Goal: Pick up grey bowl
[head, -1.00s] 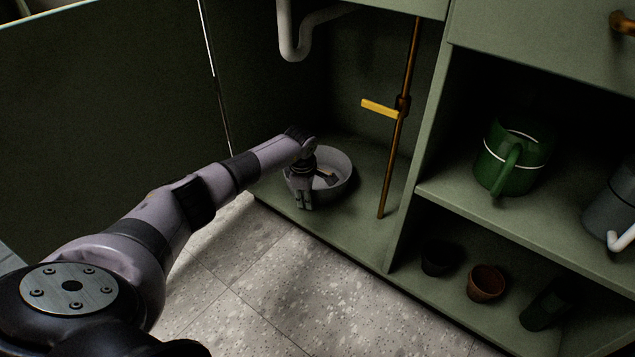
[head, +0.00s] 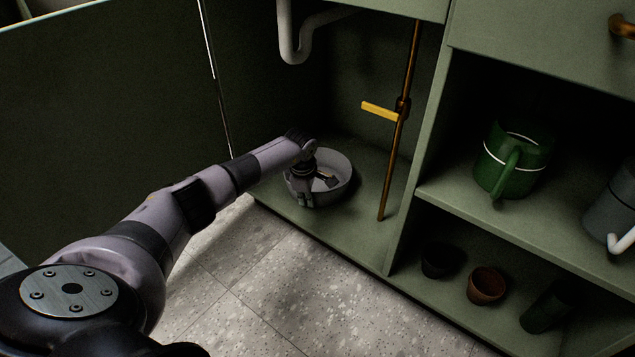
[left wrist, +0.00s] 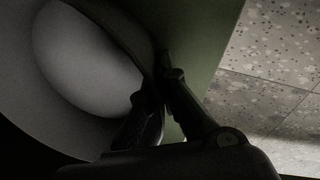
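The grey bowl (head: 338,192) sits upright on the floor of the open green cabinet, near its front edge. My left gripper (head: 306,200) reaches down at the bowl's near left side. In the left wrist view the bowl (left wrist: 85,60) fills the left part, and its rim runs between the two fingers of the left gripper (left wrist: 156,92). One finger is on the inner side and the other on the outer side. The fingers look shut on the rim. The bowl shows no clear gap from the cabinet floor. My right gripper is not in view.
A brown vertical pipe (head: 394,150) with a yellow handle (head: 380,110) stands right of the bowl. A white drain pipe (head: 290,35) hangs above. Shelves at right hold a green mug (head: 512,165), a grey vessel (head: 612,205) and small pots (head: 486,285). Tiled floor (head: 270,285) lies in front.

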